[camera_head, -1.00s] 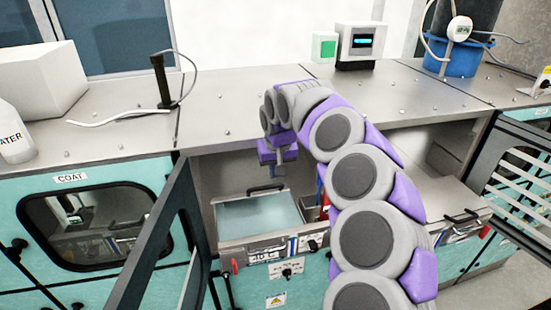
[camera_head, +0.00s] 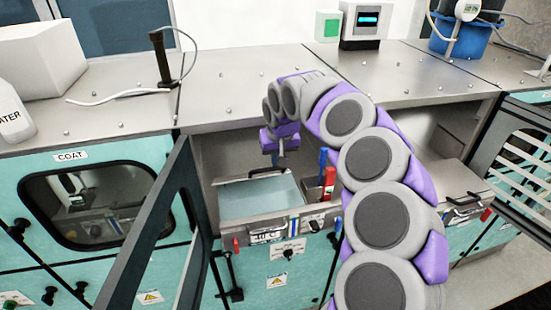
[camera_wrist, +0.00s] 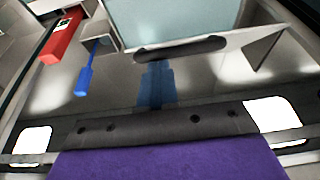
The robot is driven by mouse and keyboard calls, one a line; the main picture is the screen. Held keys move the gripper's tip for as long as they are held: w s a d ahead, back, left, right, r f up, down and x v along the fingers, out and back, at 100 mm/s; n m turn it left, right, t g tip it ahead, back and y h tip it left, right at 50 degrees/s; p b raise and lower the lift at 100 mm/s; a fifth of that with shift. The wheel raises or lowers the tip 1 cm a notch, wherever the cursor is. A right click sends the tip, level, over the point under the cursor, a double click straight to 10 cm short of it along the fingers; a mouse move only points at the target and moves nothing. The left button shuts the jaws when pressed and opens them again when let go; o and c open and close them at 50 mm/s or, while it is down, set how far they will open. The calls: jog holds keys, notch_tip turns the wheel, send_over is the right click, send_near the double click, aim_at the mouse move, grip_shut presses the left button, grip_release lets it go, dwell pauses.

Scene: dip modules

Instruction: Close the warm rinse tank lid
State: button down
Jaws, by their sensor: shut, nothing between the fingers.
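The tank with the "40 °C" front label (camera_head: 268,237), which I take for the warm rinse tank, sits in the open bay. Its pale blue inside (camera_head: 258,200) is uncovered and also shows at the top of the wrist view (camera_wrist: 205,20). A black handle (camera_head: 268,172) lies along its back edge; the wrist view shows it (camera_wrist: 180,50) beside a shiny grey panel (camera_wrist: 225,85), probably the lid. My gripper (camera_head: 275,160) is shut and empty, pointing down just behind the handle. In the wrist view its bluish fingers (camera_wrist: 157,80) appear close to the handle; contact cannot be told.
A red block (camera_head: 329,183) and a blue stick (camera_head: 322,165) stand right of the tank. A dark-framed door (camera_head: 160,225) stands open at left, a slatted one (camera_head: 520,175) at right. The steel worktop (camera_head: 225,95) overhangs the bay.

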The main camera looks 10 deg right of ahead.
jog(key=s+f+t+b, duration=0.2)
jog(key=f+b, duration=0.2)
jog(key=b, duration=0.3)
jog(key=s+f+t+b, duration=0.2)
jog(key=s+f+b, duration=0.1)
jog(key=b, duration=0.4)
jog(key=s+f+t+b, duration=0.2)
jog(key=s+f+b, duration=0.1)
jog(key=f+b, duration=0.2)
jog(key=shift+d+f+b, duration=0.15)
jog(key=shift+f+b, duration=0.15)
jog(key=shift+b, duration=1.05)
jog(key=shift+s+f+b, duration=0.2)
jog(key=shift+f+b, duration=0.5)
jog(key=shift+f, duration=0.3)
jog(key=shift+s+f, duration=0.15)
jog(key=shift+f, duration=0.1)
jog(key=shift+s, duration=0.1)
